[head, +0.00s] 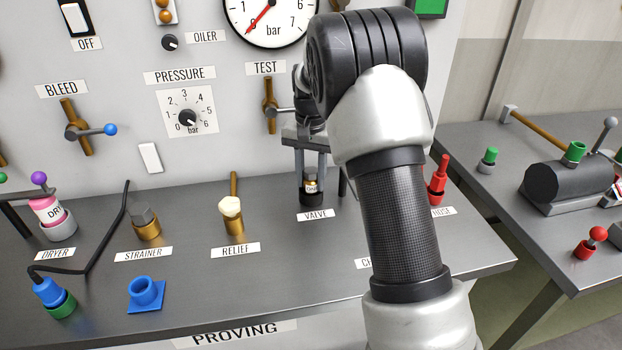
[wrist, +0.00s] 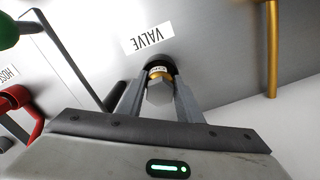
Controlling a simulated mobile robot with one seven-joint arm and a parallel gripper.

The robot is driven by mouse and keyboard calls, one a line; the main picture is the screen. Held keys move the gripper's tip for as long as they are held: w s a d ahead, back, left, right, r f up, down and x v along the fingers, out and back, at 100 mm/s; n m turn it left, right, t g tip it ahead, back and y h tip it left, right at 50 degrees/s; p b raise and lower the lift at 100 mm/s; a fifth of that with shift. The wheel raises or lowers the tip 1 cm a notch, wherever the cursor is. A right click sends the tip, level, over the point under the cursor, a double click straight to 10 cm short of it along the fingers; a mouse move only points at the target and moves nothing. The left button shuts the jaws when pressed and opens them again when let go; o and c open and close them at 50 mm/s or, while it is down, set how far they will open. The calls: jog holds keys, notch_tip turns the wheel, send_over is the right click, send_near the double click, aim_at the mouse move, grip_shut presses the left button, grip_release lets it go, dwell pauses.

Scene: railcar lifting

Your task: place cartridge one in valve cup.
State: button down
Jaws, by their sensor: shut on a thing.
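The cartridge (wrist: 159,92) has a grey hex top and a gold body with a white band; its lettering is too small to read. My gripper (wrist: 160,100) points down, its two fingers shut on the cartridge from either side. The dark valve cup (head: 312,198) stands on the bench behind the VALVE label, and in the wrist view its black rim (wrist: 161,64) shows around the cartridge's lower end. The cartridge looks upright in the cup's mouth in the head view (head: 312,184). How deep it sits is hidden.
The relief fitting (head: 233,217) and strainer (head: 146,223) stand to the left. A red hose fitting (head: 438,182) stands to the right, partly behind my arm. The panel with the TEST lever (head: 270,105) rises close behind. The front bench has clear room.

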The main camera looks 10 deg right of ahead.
jog(key=c, duration=1.3)
grip_release()
jog(key=shift+o, duration=0.2)
jog(key=shift+r, duration=0.1)
